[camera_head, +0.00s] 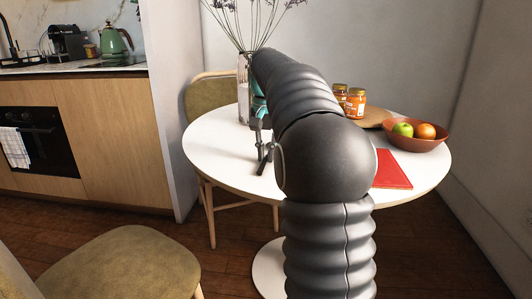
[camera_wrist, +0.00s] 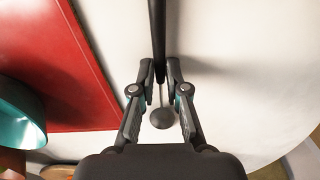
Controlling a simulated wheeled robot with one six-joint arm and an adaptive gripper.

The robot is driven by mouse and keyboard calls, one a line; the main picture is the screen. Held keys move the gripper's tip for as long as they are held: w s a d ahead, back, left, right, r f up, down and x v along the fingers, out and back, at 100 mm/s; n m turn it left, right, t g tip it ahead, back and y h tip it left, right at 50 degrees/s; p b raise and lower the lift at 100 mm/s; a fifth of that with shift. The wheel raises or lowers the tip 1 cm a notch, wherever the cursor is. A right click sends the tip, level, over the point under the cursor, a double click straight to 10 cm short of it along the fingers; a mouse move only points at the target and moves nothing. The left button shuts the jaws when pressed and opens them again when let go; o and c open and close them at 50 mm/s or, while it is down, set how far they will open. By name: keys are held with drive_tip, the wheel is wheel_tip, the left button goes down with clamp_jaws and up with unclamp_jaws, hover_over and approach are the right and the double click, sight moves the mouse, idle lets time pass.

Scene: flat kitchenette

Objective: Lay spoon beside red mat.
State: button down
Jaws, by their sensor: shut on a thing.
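The red mat (camera_head: 393,170) lies on the round white table, right of my arm, which hides part of it. In the wrist view the mat (camera_wrist: 60,60) fills the upper left. My gripper (camera_head: 265,146) is over the table, left of the mat. In the wrist view my gripper (camera_wrist: 173,78) is shut on the dark spoon (camera_wrist: 157,35). The spoon's handle runs toward the top of that view and its round bowl lies between the fingers' bases. The spoon (camera_head: 263,164) shows as a small dark strip in the head view. Bare white table lies beneath it.
A teal-lined vessel (camera_wrist: 20,115) stands by the mat. A glass vase (camera_head: 243,90) with dried stems stands at the back. Two jars (camera_head: 355,103) and a brown fruit bowl (camera_head: 415,142) are at the right. The table's front left (camera_head: 220,155) is clear.

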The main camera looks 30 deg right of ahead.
sight(266, 156)
drive_tip(key=shift+f, duration=0.15)
drive_tip(key=c, duration=1.2)
unclamp_jaws()
wheel_tip(266, 156, up, 12)
drive_tip(key=p, duration=0.3)
drive_tip(key=shift+r+p, duration=0.2)
drive_tip(key=shift+p, duration=0.2)
